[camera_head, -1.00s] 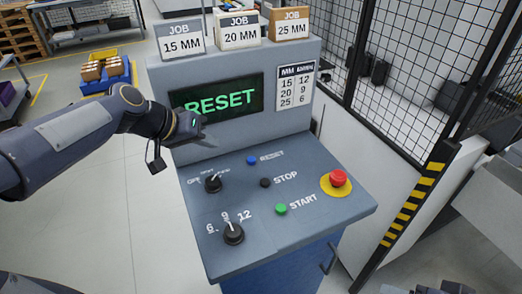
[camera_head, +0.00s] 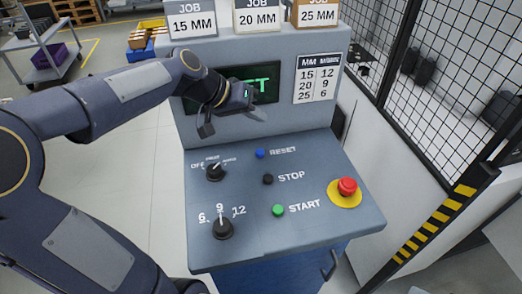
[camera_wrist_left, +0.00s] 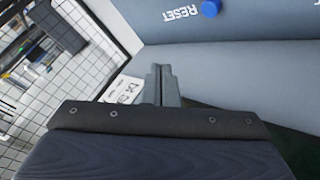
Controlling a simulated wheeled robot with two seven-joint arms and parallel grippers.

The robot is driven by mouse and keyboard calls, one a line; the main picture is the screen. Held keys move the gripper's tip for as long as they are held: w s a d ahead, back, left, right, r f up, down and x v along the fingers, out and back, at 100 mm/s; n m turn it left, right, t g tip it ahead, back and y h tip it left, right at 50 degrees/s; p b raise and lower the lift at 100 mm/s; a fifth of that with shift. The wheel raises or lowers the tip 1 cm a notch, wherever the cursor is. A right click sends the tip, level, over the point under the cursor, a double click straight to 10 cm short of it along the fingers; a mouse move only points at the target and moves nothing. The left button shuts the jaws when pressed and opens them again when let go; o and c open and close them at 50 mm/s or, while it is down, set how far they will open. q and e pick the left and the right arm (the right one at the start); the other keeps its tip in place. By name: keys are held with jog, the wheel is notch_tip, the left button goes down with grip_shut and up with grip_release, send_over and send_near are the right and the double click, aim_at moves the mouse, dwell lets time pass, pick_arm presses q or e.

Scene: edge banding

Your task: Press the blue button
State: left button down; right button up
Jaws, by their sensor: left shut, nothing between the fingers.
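The blue button (camera_head: 260,153) sits beside the printed word RESET on the sloped panel of the grey console (camera_head: 320,235). It also shows at the top edge of the left wrist view (camera_wrist_left: 210,8). My left gripper (camera_head: 258,112) is shut and empty. In the head view it appears above the button, in front of the green-lit screen (camera_head: 265,85), and covers part of its text. In the left wrist view the closed fingers (camera_wrist_left: 160,75) appear below the button and apart from it. My right gripper is not in view.
Near the button are the black STOP button (camera_head: 268,179), green START button (camera_head: 278,210), red emergency stop (camera_head: 347,187) and two black knobs, upper (camera_head: 215,171) and lower (camera_head: 222,228). A mesh fence (camera_head: 440,90) stands to the right. Job boxes (camera_head: 257,16) stand on top.

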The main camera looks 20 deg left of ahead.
pick_arm(q)
jog(key=b, duration=0.6)
send_over(256, 153)
notch_tip(256, 153, down, 8)
jog(key=shift+r, duration=0.2)
jog(key=shift+f, duration=0.5)
jog(key=shift+f+b, duration=0.1)
jog(key=shift+b, duration=0.3)
dwell(0.7)
jog(key=shift+f+b, duration=0.3)
jog(key=shift+b, duration=0.1)
jog(key=shift+f+b, duration=0.5)
dwell(0.6)
jog(key=shift+r, duration=0.1)
jog(key=shift+r+p, duration=0.65)
jog(key=shift+r, duration=0.15)
